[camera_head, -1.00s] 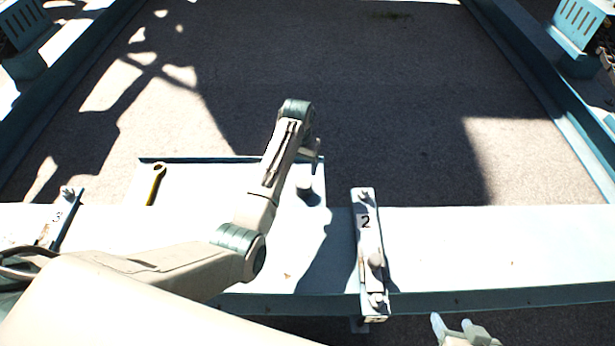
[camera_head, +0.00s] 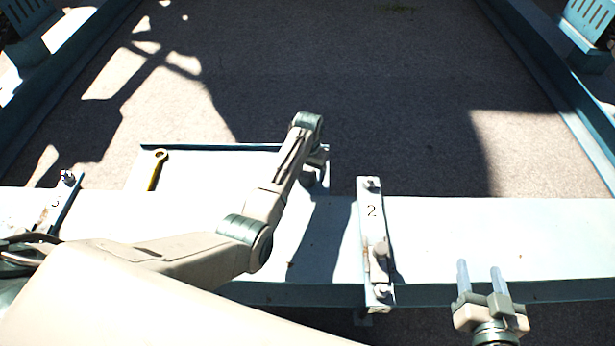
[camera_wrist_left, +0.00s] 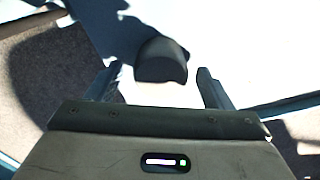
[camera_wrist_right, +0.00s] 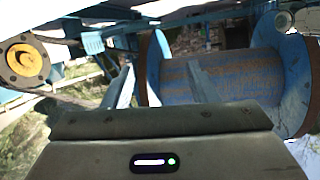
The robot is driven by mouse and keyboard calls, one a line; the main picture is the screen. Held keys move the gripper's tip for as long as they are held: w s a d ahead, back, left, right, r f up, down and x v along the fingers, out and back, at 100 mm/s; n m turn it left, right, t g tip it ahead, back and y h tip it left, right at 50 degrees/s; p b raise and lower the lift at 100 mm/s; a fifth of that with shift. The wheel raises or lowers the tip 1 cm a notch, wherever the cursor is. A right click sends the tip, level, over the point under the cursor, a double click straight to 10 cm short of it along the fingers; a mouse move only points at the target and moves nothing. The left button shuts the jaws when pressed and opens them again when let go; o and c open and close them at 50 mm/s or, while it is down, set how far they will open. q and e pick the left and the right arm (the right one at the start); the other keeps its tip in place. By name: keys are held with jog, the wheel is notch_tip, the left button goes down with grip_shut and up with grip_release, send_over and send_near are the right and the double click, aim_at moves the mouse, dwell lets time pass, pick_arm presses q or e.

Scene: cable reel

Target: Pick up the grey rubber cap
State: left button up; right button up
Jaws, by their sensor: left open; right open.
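The grey rubber cap (camera_wrist_left: 160,61) shows in the left wrist view as a dark, rounded block on the pale surface. It lies between and slightly beyond the fingertips of my left gripper (camera_wrist_left: 155,78), which is open, and I see no grip on it. In the head view my left gripper (camera_head: 317,168) hangs over the right end of the pale tray (camera_head: 215,165) and largely hides the cap. My right gripper (camera_head: 479,270) is open and empty at the front edge of the beam, lower right.
A bracket marked 2 (camera_head: 371,226) stands on the pale beam (camera_head: 450,235) right of my left gripper. A yellow wrench (camera_head: 156,172) lies on the tray's left. Another bracket (camera_head: 66,205) is at far left. The right wrist view shows a rusty blue reel (camera_wrist_right: 225,75).

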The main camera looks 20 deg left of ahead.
pick_arm(q)
jog(key=shift+f, duration=0.6)
jog(key=c, duration=1.1)
jog(key=shift+o, duration=0.2)
pick_arm(e)
jog(key=shift+w+d+r+t, duration=0.1)
jog(key=shift+w+r+t, duration=0.25)
jog(key=shift+r, duration=0.2)
jog(key=shift+w+r+t, duration=0.2)
jog(key=shift+r+t, duration=0.15)
jog(key=shift+r, duration=0.2)
pick_arm(q)
jog(key=shift+r, duration=0.2)
pick_arm(e)
jog(key=shift+f, duration=0.1)
